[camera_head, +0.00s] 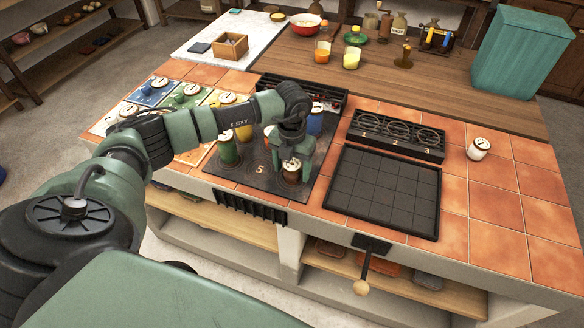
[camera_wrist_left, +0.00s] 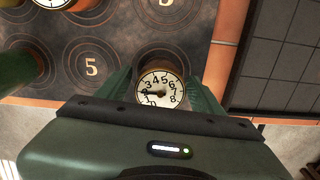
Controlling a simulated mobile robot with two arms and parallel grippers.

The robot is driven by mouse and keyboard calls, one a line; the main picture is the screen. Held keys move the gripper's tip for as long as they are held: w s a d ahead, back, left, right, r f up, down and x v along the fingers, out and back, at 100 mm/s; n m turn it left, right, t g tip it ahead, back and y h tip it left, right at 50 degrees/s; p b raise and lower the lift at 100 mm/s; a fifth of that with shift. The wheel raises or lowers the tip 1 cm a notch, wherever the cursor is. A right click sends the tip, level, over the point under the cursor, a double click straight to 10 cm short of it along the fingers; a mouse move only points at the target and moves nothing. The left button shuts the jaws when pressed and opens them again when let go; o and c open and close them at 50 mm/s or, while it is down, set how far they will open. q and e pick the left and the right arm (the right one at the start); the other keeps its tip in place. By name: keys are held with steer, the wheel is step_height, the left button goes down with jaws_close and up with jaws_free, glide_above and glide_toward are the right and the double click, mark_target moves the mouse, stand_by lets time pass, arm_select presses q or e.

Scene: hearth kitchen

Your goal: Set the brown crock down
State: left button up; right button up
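The brown crock (camera_head: 291,172) has a round white dial on top and is at the front right part of the dark plate marked 5 (camera_head: 254,182). In the left wrist view the crock's dial (camera_wrist_left: 160,88) shows between the two green fingers of my left gripper (camera_wrist_left: 162,84), which flank it closely on both sides. In the head view my left gripper (camera_head: 291,160) comes down onto the crock from above. The crock's underside is hidden, so I cannot tell whether it touches the plate. My right gripper is not in view.
A green crock (camera_head: 228,150) and a blue crock (camera_head: 315,122) stand on the same plate. A black gridded tray (camera_head: 383,190) lies to the right, with a rack of numbered rings (camera_head: 397,133) behind it. A white jar (camera_head: 478,148) stands on the tiles (camera_head: 497,205), which are otherwise clear there.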

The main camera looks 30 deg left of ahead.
mark_target(292, 164)
arm_select(q)
steer(key=shift+r, duration=0.2)
step_height(292, 164, up, 12)
steer(key=b, duration=0.1)
steer(key=shift+b, duration=0.3)
stand_by(0.5)
